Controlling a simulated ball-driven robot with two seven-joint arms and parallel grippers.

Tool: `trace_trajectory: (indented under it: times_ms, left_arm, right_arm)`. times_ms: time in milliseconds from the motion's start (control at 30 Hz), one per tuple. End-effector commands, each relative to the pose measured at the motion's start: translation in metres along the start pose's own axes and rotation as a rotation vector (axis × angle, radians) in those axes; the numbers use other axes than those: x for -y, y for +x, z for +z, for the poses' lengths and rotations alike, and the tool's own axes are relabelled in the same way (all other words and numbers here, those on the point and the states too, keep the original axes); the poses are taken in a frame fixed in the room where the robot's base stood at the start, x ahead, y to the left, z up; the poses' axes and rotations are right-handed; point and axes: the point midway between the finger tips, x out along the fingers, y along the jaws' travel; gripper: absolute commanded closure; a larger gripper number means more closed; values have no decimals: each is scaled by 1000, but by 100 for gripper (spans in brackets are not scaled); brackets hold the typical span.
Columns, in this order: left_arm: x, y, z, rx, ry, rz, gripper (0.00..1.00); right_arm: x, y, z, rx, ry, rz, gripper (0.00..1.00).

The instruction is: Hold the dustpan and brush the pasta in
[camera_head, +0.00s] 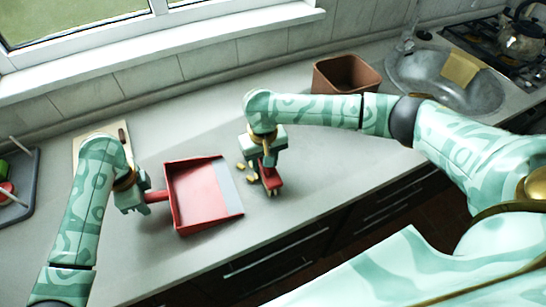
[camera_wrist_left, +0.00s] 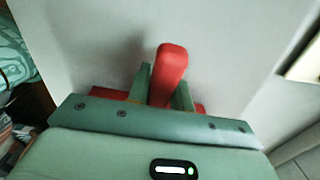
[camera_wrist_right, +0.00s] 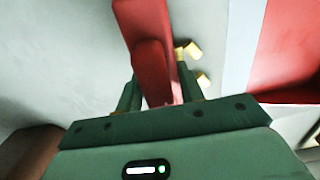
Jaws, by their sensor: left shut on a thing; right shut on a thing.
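A red dustpan (camera_head: 197,193) lies on the grey counter, its grey lip facing right. My left gripper (camera_head: 141,198) is shut on the dustpan's red handle, which also shows in the left wrist view (camera_wrist_left: 171,72). My right gripper (camera_head: 266,158) is shut on a red brush (camera_head: 271,179), just right of the lip. The brush also shows in the right wrist view (camera_wrist_right: 150,55). Several yellow pasta pieces (camera_head: 241,167) lie on the counter between the lip and the brush, and also show in the right wrist view (camera_wrist_right: 193,49). The brush partly hides the pasta area.
A brown bin (camera_head: 345,74) stands at the back, left of the sink (camera_head: 446,84). A dark tray (camera_head: 17,188) lies at the far left and a wooden board (camera_head: 88,146) behind my left arm. The counter's front edge is close below the dustpan.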

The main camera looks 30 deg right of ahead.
Motion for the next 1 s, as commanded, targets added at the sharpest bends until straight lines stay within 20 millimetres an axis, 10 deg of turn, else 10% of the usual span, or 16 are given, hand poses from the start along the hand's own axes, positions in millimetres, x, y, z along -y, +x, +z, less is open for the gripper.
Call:
trace_trajectory:
  times_ms: [1000]
  left_arm:
    - [0,0,0,0,0,0,98]
  right_arm:
    - [60,0,1,0,0,1,85]
